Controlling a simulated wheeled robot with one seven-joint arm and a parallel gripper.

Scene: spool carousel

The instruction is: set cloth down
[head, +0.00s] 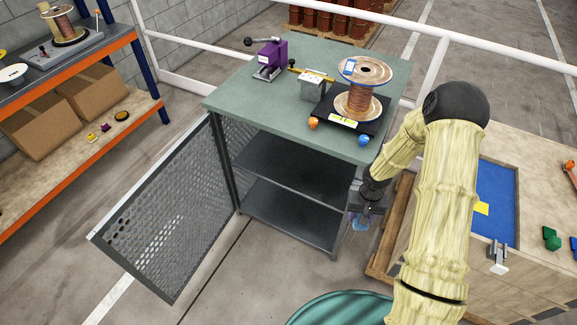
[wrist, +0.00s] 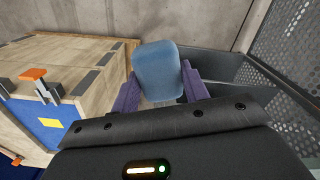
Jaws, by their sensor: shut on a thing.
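My gripper (head: 365,207) hangs low, just right of the green-topped cabinet (head: 225,97) and below the level of its top. In the wrist view its two purple fingers (wrist: 158,88) are shut on a blue cloth (wrist: 157,65), which stands up between them. In the head view only a small part of the cloth (head: 360,222) shows under the gripper; my arm hides the area behind it. The cloth is held clear of the cabinet top.
The cabinet's mesh door (head: 165,215) stands open on the left, showing dark shelves (head: 290,212). A copper spool (head: 360,90) sits on a black base on top, near a purple device (head: 270,55).

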